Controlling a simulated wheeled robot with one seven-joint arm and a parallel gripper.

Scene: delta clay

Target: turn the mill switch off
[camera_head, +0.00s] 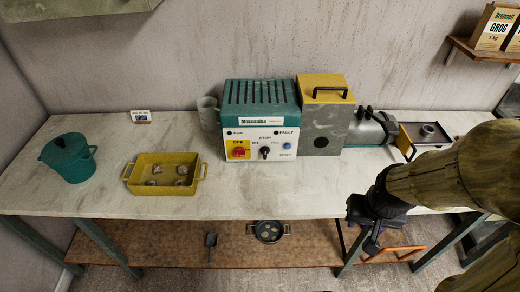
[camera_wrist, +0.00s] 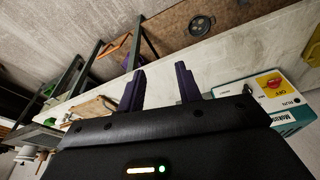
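The mill (camera_head: 262,100) stands on the table, a teal and yellow machine with a white front panel (camera_head: 262,143). On the panel's left, a red rotary switch (camera_head: 239,152) sits on a yellow plate marked OFF; its exact setting is too small to read. The switch also shows at the right of the wrist view (camera_wrist: 272,83). Beside it are a black selector knob (camera_head: 264,152) and a blue reset button (camera_head: 287,145). My gripper (camera_head: 371,243) is at the table's front edge, right of the panel and apart from it. In the wrist view its fingers (camera_wrist: 160,70) are spread and empty.
A teal pot (camera_head: 69,158), a yellow tray (camera_head: 163,188) with several lumps, a grey jug (camera_head: 208,113) and a GROG card (camera_head: 141,117) stand left of the mill. A dark tray (camera_head: 428,134) is at right. The tabletop before the panel (camera_head: 265,195) is clear.

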